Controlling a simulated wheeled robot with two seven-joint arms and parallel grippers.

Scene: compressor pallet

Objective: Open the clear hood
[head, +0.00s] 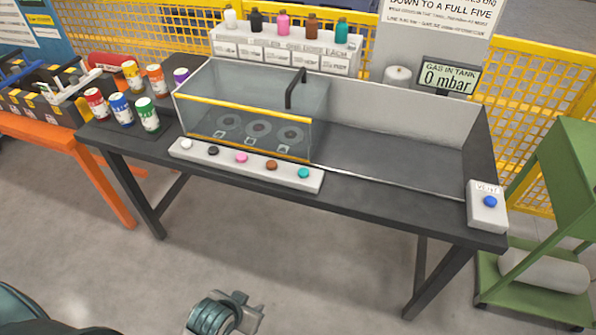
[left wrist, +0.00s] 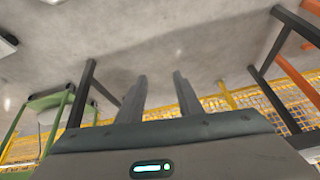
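The clear hood (head: 215,118) is a see-through box with yellow edging on the left half of the dark table (head: 385,205). It stands down over several round plates (head: 258,128), which show through its front. A black bar handle (head: 289,92) stands at its right end. My left gripper (head: 240,312) is low at the bottom of the head view, in front of the table and well apart from the hood. In the left wrist view its two fingers (left wrist: 160,78) are spread with nothing between them. My right gripper is not in view.
A button strip (head: 245,165) runs before the hood. The open tray (head: 390,150) to its right is empty. A vent button box (head: 487,205) sits at the right corner. Paint cans (head: 147,113) stand left, bottles (head: 283,25) behind. A gauge reads 0 mbar (head: 449,79).

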